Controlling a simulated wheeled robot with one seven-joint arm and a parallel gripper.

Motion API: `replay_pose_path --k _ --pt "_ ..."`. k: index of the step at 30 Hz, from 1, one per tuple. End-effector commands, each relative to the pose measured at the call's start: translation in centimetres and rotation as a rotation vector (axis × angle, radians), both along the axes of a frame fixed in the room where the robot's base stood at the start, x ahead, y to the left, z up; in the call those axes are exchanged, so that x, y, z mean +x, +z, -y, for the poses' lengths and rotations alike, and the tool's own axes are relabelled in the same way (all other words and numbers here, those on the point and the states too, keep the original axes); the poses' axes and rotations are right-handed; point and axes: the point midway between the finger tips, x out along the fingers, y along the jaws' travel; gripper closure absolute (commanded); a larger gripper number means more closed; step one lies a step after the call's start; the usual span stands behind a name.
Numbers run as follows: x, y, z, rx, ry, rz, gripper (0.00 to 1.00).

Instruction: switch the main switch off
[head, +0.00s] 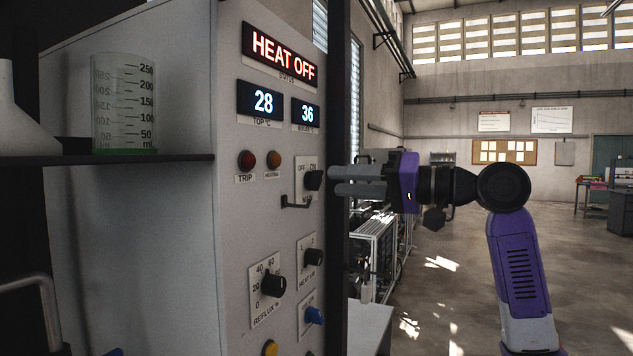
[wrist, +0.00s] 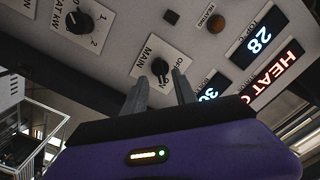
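The main switch (head: 314,180) is a black rotary knob on a white plate marked OFF and ON, on the grey control panel (head: 232,215). In the wrist view the main switch (wrist: 160,68) shows beside the word MAIN; I cannot surely tell which mark its pointer faces. My gripper (head: 333,180) points at the knob from the right in the head view, its tips just short of it. In the wrist view the fingers of my gripper (wrist: 159,80) are apart and empty, one toward each side of the knob. Whether they touch it is unclear.
Below are the reflux knob (head: 273,285), a heat knob (head: 313,258) and a blue knob (head: 315,315). A dark post (head: 338,90) stands at the panel's right edge. The status display (head: 282,55) reads HEAT OFF.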

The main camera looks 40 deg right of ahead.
Motion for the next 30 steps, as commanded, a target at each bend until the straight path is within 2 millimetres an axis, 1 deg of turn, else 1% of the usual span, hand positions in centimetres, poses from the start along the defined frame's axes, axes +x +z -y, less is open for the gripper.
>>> replay_pose_path --k 3,9,12,19,26,30 --pt "1.5 0.0 -0.6 0.0 0.001 -0.001 0.66" --pt "3.9 0.0 -1.4 0.0 0.001 -0.001 0.66" --pt "3.7 0.0 -1.3 0.0 -0.001 0.001 0.66" --pt "4.4 0.1 -1.6 0.0 0.001 0.0 0.66" --pt "4.4 0.0 -1.6 -0.001 0.0 0.0 0.66" --pt "4.4 0.0 -1.6 0.0 0.0 0.0 0.94"
